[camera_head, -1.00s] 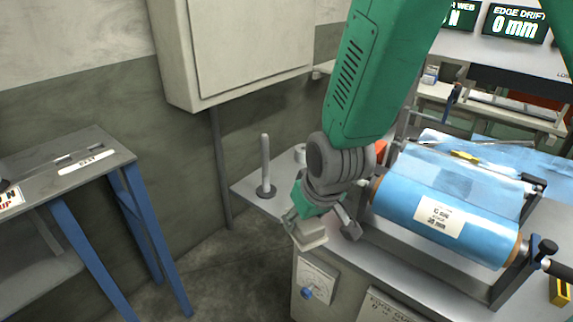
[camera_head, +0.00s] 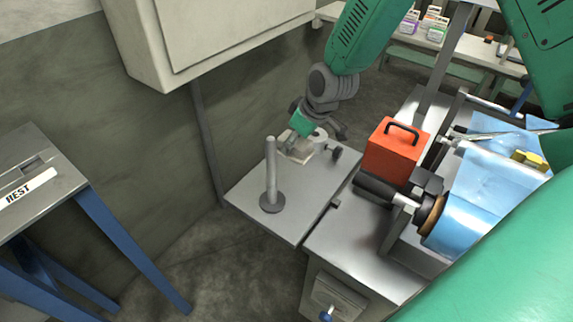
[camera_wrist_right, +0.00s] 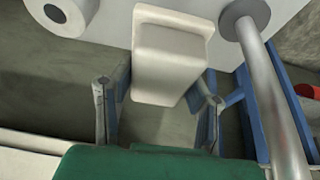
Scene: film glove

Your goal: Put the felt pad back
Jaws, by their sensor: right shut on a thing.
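My right gripper (camera_head: 312,148) is shut on the felt pad (camera_head: 296,150), a pale off-white block. It is over the far part of the grey side shelf (camera_head: 315,188), behind the upright post (camera_head: 270,172). In the right wrist view the pad (camera_wrist_right: 170,58) sits between the two fingers of the right gripper (camera_wrist_right: 158,100), with the post (camera_wrist_right: 268,85) to its right. I cannot tell whether the pad touches the shelf. My left gripper is not in view.
A white roll (camera_wrist_right: 68,12) lies near the pad at upper left in the wrist view. A red box (camera_head: 392,150) with a black handle and the blue film roll (camera_head: 468,228) stand to the right. The wall cabinet (camera_head: 215,35) hangs above left.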

